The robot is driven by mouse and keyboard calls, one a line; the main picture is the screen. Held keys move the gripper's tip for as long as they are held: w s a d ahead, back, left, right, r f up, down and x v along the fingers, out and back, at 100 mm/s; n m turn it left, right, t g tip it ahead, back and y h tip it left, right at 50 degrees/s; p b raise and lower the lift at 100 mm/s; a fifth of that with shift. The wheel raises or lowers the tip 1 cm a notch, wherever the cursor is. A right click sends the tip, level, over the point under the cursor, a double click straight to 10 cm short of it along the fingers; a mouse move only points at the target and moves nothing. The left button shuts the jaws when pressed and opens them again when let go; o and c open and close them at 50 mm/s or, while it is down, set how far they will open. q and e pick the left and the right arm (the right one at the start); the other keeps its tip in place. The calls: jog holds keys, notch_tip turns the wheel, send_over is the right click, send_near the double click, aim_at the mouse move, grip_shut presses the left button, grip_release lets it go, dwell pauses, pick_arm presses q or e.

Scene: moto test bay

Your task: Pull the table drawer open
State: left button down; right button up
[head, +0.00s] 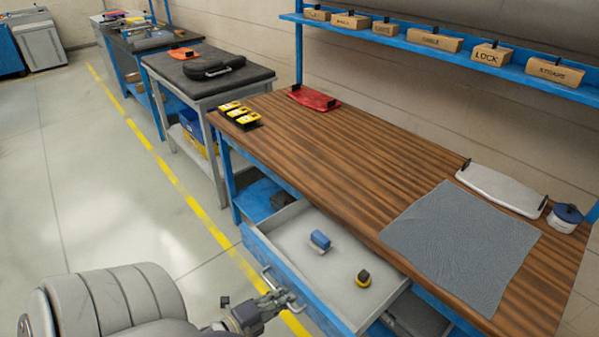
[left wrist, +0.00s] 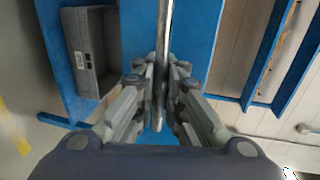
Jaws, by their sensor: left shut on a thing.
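The table drawer (head: 294,222) stands pulled out from under the wooden-topped table (head: 330,150). Its inside is pale grey and its front is blue. A blue block (head: 320,240) and a small yellow and black item (head: 363,278) lie in it. My left gripper (head: 288,300) is at the metal bar handle (head: 267,274) on the drawer front. In the left wrist view the fingers (left wrist: 161,85) are shut on the handle (left wrist: 165,28), which runs between them against the blue front (left wrist: 200,35). My right gripper is not in view.
A grey cloth (head: 460,245), a white tray (head: 502,188), a blue-lidded pot (head: 565,218), a red tray (head: 314,99) and yellow items (head: 236,113) lie on the tabletop. A black-topped bench (head: 207,68) stands beyond. The floor (head: 110,190) at left is clear.

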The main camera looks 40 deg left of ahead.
pick_arm(q)
jog(key=shift+v, duration=1.35)
jog(key=shift+f, duration=0.2)
jog(key=c, duration=2)
grip_release()
jog(key=shift+o, duration=0.2)
jog(key=v, duration=1.2)
